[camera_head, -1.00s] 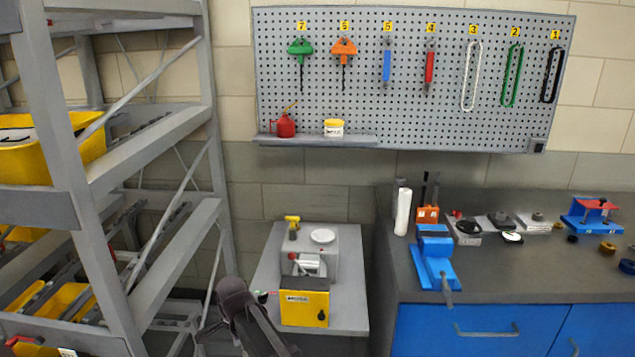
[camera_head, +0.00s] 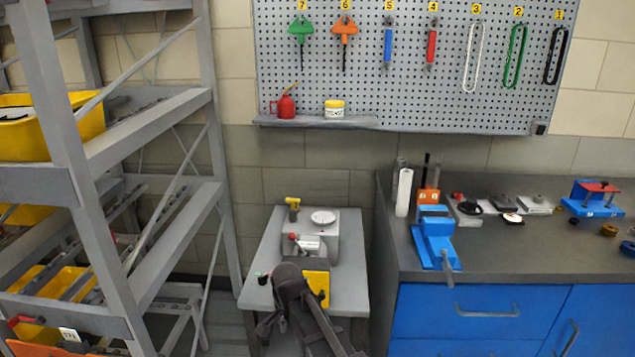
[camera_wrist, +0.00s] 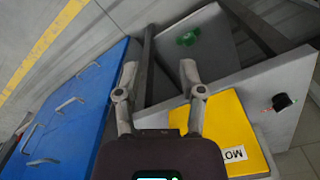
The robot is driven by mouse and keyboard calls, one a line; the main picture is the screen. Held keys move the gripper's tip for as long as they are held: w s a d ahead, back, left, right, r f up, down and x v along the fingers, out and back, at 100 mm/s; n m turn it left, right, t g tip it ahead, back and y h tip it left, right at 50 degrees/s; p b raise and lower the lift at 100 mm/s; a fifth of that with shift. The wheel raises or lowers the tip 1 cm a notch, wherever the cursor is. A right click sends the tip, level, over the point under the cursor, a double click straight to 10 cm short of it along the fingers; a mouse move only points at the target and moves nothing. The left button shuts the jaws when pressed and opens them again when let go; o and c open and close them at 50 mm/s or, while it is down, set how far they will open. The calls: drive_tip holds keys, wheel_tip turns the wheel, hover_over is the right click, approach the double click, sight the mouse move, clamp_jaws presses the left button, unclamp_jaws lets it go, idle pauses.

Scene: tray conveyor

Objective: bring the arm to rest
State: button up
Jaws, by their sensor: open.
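My arm rises from the bottom of the head view, with its dark wrist in front of the small grey table and covering much of the yellow-fronted machine (camera_head: 317,284).
The grey table (camera_head: 350,270) stands between a metal rack (camera_head: 155,150) with yellow bins and a workbench (camera_head: 470,255) with blue drawers. A blue vice (camera_head: 435,240) sits on the bench's near left corner. A pegboard (camera_head: 560,110) with tools hangs behind.

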drive_tip(key=s+d+f+n+b, duration=0.2)
drive_tip(key=d, duration=0.6)
drive_tip(key=s+d+f+n+b, duration=0.2)
drive_tip(key=s+d+f+n, duration=0.1)
drive_tip(key=d, duration=0.5)
drive_tip(key=s+d+f+n+b, duration=0.2)
drive_tip(key=d, duration=0.6)
wheel_tip(320, 180, up, 22)
drive_tip(key=p, duration=2.1)
drive_tip(key=shift+w+p, duration=0.15)
drive_tip(key=shift+p, duration=0.25)
drive_tip(key=shift+d, duration=0.15)
